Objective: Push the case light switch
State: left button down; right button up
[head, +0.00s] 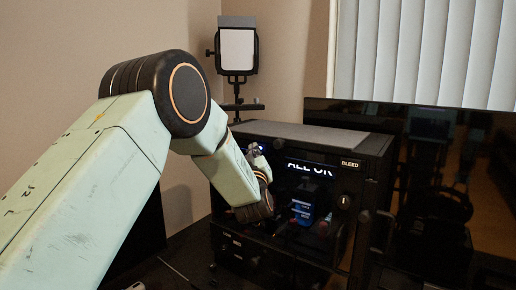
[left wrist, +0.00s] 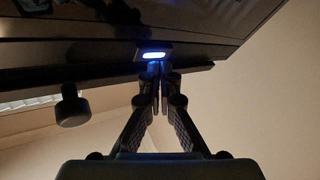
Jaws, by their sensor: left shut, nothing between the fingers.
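The black case (head: 305,136) stands in the middle of the head view, with its lit screen reading partly "ALL OK" and a label "BLEED" on its front. In the left wrist view a small switch (left wrist: 153,55) glows blue-white in a dark frame on the edge of the case. My left gripper (left wrist: 160,78) is shut and empty, its fingertips just below the glowing switch. I cannot tell whether they touch it. In the head view my left arm covers the left front of the case, and the gripper is mostly hidden there. My right gripper is not in view.
A panel lamp (head: 237,50) on a stand rises behind the case. A large dark glossy screen (head: 470,150) stands to its right, below white blinds (head: 425,50). A dark round knob (left wrist: 70,107) hangs left of the fingers in the left wrist view.

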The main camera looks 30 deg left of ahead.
pick_arm(q)
jog(key=s, duration=0.5)
jog(key=shift+a, duration=0.2)
jog(key=shift+w+f, duration=0.1)
dwell(0.5)
